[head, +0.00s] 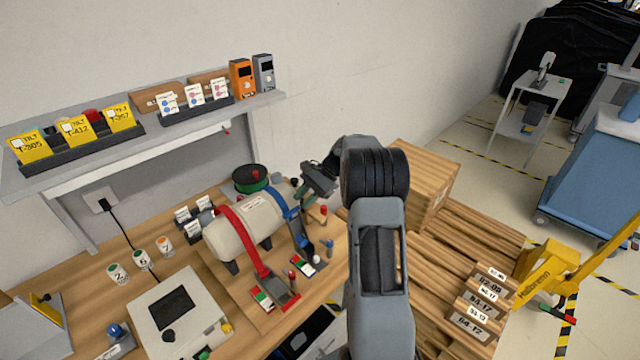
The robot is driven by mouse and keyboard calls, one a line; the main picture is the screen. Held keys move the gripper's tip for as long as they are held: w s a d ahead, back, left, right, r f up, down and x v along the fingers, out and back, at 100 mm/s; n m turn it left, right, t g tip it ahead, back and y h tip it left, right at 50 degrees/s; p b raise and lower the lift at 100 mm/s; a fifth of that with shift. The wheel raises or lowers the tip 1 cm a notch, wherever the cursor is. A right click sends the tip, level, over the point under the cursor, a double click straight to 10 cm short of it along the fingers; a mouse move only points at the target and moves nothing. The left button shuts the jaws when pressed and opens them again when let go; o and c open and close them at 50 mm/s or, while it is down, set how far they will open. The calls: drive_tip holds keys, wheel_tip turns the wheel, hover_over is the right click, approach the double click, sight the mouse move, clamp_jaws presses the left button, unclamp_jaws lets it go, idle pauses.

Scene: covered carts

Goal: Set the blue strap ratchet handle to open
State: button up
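A pale cylinder (243,229) lies on the bench with a red strap (243,243) and a blue strap (282,201) around it. The blue strap runs down its right side to a small blue ratchet (302,241), too small here to tell its handle's angle. A plate with coloured labels (302,267) is at the strap's lower end. The red strap runs down to a similar red ratchet base (284,300). My gripper (311,187) is just right of the cylinder's end, above and behind the blue ratchet, apparently apart from it. Its fingers are too small and dark to read.
A green-and-black spool (251,177) stands behind the cylinder. Small knobbed parts (323,212) stand right of the blue strap. A grey box with a screen (176,309) is at the front left. A shelf (160,130) runs along the wall; a wooden crate (425,180) stands right of my arm.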

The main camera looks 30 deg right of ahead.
drive_tip(key=b+v, duration=0.1)
drive_tip(key=v, duration=0.8)
drive_tip(key=shift+f, duration=0.1)
